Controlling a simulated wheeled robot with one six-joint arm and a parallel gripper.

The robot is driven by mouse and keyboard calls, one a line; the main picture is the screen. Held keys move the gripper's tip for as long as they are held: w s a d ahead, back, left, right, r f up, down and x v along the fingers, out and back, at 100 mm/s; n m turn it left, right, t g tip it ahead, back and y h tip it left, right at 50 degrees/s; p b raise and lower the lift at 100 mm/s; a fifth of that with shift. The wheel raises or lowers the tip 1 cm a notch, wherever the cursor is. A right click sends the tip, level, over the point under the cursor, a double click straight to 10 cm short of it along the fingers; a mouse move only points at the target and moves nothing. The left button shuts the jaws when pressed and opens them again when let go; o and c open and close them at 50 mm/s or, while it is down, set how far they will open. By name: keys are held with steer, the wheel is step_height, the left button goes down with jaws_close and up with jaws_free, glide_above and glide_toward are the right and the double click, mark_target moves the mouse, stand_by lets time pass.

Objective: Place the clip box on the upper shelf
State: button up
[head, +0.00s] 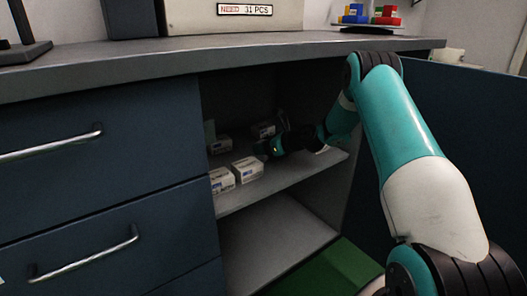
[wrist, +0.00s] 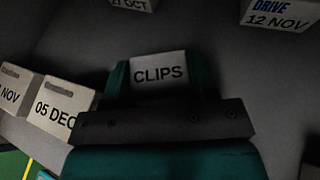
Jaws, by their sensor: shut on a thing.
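The clip box (wrist: 158,72), with a white label reading CLIPS, sits between the teal fingers of my gripper (wrist: 157,80) in the wrist view. My gripper is shut on it. In the head view my gripper (head: 268,147) reaches into the open cabinet, over the upper shelf (head: 285,178). I cannot pick out the clip box there. I cannot tell whether it touches the shelf or is held just above it.
White dated boxes stand on the upper shelf: two in front (head: 247,169) (head: 221,180), others behind (head: 220,145) (head: 263,131). In the wrist view the 05 DEC box (wrist: 60,107) is left of my gripper. The lower shelf (head: 275,232) looks empty. The worktop (head: 190,50) lies above.

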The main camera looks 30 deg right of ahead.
steer(key=shift+f, duration=0.1)
steer(key=o, duration=1)
steer(key=shift+s+d+r+p, duration=0.15)
steer(key=shift+s+r+p, duration=0.15)
steer(key=p+v, duration=0.3)
steer(key=v, duration=0.8)
steer(key=shift+s, duration=0.15)
